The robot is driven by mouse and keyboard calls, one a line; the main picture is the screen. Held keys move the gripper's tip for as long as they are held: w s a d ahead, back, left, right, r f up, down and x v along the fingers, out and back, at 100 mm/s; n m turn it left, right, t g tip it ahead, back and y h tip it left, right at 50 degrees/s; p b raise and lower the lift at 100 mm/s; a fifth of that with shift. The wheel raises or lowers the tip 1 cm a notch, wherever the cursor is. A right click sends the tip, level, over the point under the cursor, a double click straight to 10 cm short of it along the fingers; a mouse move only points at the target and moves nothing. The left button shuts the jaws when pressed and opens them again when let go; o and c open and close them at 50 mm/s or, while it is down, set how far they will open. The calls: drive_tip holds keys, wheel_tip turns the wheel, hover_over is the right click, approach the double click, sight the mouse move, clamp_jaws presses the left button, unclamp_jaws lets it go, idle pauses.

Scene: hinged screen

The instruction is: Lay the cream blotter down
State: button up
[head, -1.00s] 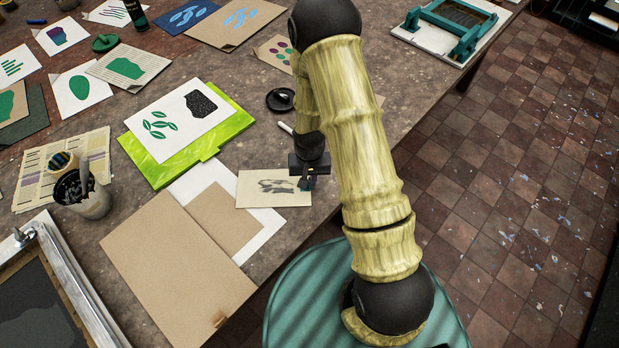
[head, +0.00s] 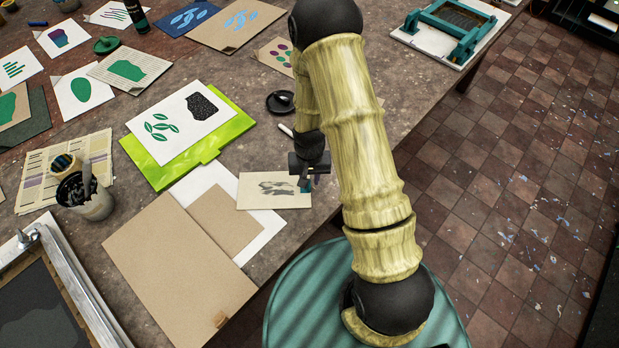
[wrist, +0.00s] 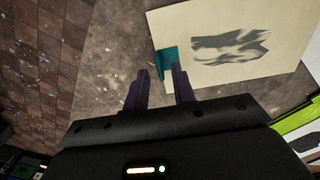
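The cream blotter (head: 262,190) is a pale sheet with grey smudges, near the table's front edge; it also shows in the wrist view (wrist: 280,62). A teal tab (wrist: 166,55) stands at its near edge, and it shows beside my fingers in the head view (head: 305,186). My gripper (wrist: 160,70) is open, with its two dark fingers apart on either side of the tab's lower end. I cannot tell whether either finger touches the tab. In the head view my gripper (head: 306,175) is over the blotter's right end, partly hidden by my arm.
A white sheet with a brown panel (head: 272,228) lies under or beside the blotter. A brown board (head: 170,265) lies left of it. A lime green board with a print (head: 160,178) and a black dish (head: 281,102) lie behind. The table edge is close on the right.

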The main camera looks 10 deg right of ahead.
drive_tip(key=shift+r+p, duration=1.75)
drive_tip(key=shift+r, duration=0.95)
drive_tip(key=shift+r, duration=0.35)
drive_tip(key=s+d+r+n+t+b, duration=0.1)
drive_tip(key=s+r, duration=0.4)
drive_tip(key=r, duration=0.4)
drive_tip(key=s+d+r+n+t+b, duration=0.1)
drive_tip(key=s+r, duration=0.4)
drive_tip(key=r, duration=0.5)
drive_tip(key=shift+s+d+r+t, duration=0.2)
drive_tip(key=shift+d+r+t, duration=0.1)
drive_tip(key=shift+d, duration=0.25)
drive_tip(key=shift+w, duration=0.1)
